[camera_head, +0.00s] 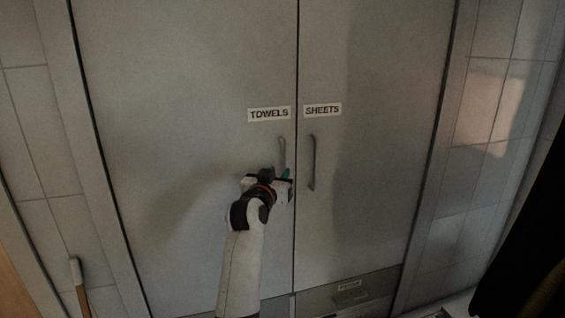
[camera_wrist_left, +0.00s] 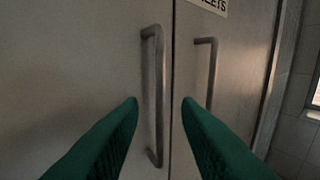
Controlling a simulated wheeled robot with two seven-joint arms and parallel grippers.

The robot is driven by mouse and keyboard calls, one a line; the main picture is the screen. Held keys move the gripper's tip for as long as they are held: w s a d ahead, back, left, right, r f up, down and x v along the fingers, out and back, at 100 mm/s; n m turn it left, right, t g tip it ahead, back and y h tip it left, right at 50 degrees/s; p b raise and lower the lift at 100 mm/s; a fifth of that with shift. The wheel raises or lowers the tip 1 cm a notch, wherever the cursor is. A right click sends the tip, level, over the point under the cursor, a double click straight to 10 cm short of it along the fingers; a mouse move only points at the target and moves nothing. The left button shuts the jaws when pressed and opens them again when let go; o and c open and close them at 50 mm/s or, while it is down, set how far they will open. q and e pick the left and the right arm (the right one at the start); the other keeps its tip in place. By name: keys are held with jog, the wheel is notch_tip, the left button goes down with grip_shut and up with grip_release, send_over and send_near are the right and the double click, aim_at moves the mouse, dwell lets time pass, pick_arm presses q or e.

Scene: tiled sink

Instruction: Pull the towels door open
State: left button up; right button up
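The towels door (camera_head: 190,100) is the left of two tall grey cabinet doors and stands shut, with a "TOWELS" label (camera_head: 269,114) near its inner edge. Its upright bar handle (camera_head: 282,152) shows above my left gripper (camera_head: 283,175), which hides the lower part in the head view. In the left wrist view the green fingers of my left gripper (camera_wrist_left: 160,102) are open, and the towels handle (camera_wrist_left: 154,95) appears between them. I cannot tell whether a finger touches it. My right gripper is not in view.
The sheets door (camera_head: 380,120) is shut on the right, with its own handle (camera_head: 311,162) close by; that handle also shows in the left wrist view (camera_wrist_left: 211,75). A labelled drawer (camera_head: 349,295) is below. Tiled walls (camera_head: 40,130) flank the cabinet. A stick-like handle (camera_head: 78,285) stands at lower left.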

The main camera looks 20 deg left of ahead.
aim_at(284, 166)
pick_arm(q)
jog(key=shift+w+p, duration=0.6)
jog(key=shift+w, duration=1.55)
jog(key=shift+c, duration=0.5)
grip_shut()
